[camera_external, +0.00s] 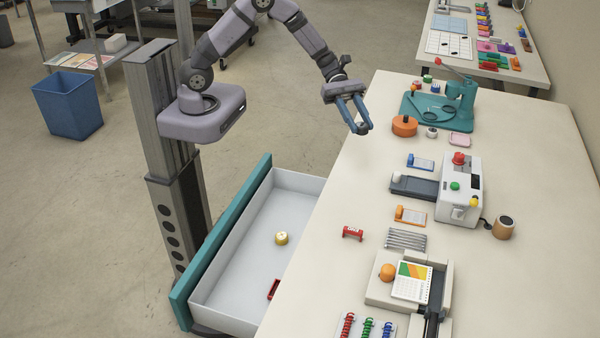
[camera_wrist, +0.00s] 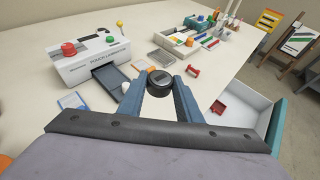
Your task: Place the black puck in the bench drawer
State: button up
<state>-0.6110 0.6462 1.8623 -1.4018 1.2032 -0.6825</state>
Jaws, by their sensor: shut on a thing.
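My gripper (camera_external: 362,130) hangs over the far left part of the bench, with its blue fingers pointing down. In the wrist view, my gripper (camera_wrist: 160,88) is shut on the black puck (camera_wrist: 160,80), held between the fingertips. The bench drawer (camera_external: 208,258) is pulled open at the bench's left side, white inside with a teal front. It lies below and left of my gripper. In the wrist view the drawer (camera_wrist: 262,103) shows at the right.
The drawer holds a yellow round thing (camera_external: 281,238) and a red thing (camera_external: 273,289), with bare floor between. On the bench are an orange round thing (camera_external: 404,126), a laminator (camera_external: 459,190) and a red stapler-like thing (camera_external: 352,232). A post (camera_external: 175,180) stands beyond the drawer.

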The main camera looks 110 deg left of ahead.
jog(key=s+d+f+b, duration=0.3)
jog(key=s+f+b, duration=0.45)
jog(key=f, duration=0.35)
jog(key=s+d+f+b, duration=0.3)
jog(key=s+f+b, duration=0.3)
jog(key=f+b, duration=0.35)
jog(key=s+d+f+m+g+h+p, duration=0.25)
jog(key=s+d+f+m+g, duration=0.25)
jog(key=s+d+m+g, duration=0.35)
jog(key=s+a+r+m+g+y+p, duration=0.2)
jog(key=a+r+m+g+y+p, duration=0.55)
jog(key=r+m+g+p, duration=0.4)
jog(key=m+t+y+b, duration=1.3)
jog(key=m+t+y, duration=0.4)
jog(key=m, duration=1.2)
send_over(297, 225)
notch_tip(297, 225, down, 9)
jog(key=shift+n+y, duration=0.3)
jog(key=shift+y, duration=0.2)
jog(key=shift+a+f, duration=0.1)
jog(key=shift+f, duration=4.95)
